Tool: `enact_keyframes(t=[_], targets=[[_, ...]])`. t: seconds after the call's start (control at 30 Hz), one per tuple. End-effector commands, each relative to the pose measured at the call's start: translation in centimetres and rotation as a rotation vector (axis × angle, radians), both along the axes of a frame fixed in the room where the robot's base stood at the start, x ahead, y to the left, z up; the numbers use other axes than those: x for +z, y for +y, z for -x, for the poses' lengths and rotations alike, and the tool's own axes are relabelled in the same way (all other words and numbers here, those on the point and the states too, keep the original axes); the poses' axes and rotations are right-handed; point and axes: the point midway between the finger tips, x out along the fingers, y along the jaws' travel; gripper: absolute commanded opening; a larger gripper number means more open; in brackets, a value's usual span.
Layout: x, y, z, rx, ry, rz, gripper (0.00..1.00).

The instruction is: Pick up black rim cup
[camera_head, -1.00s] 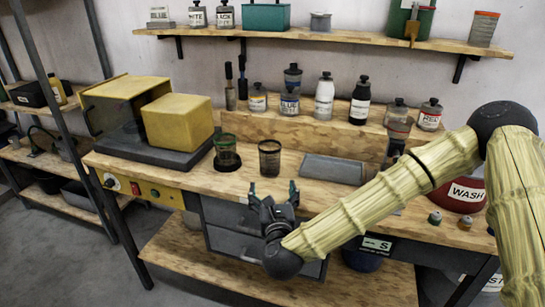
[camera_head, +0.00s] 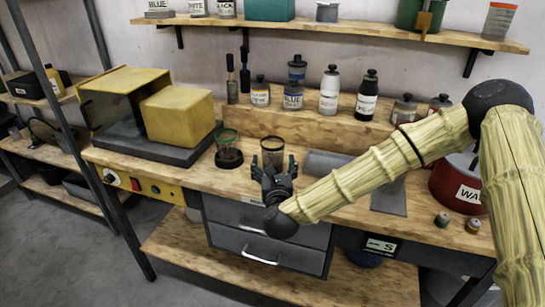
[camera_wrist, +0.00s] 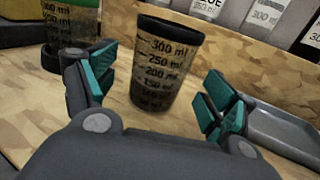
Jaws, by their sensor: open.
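The black rim cup (camera_wrist: 165,65) is a clear measuring cup with volume marks, upright on the wooden workbench. In the head view the cup (camera_head: 272,146) is partly hidden behind my gripper (camera_head: 272,162). My gripper also shows in the wrist view (camera_wrist: 158,98), with its teal-padded fingers apart. The cup stands ahead of the fingers, in line with the gap between them. I see no contact with it.
A green rim cup (camera_head: 228,152) stands close to the left, on a dark round pad. A grey tray (camera_wrist: 285,132) lies to the right. Labelled bottles (camera_head: 293,85) stand on a raised wooden ledge behind. A yellow box (camera_head: 178,122) is further left.

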Motion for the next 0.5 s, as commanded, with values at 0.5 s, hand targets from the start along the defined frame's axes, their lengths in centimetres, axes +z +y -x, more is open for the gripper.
enact_keyframes(t=[0.5], targets=[[0.0,0.3,-3.8,0.001,0.000,0.001,0.85]])
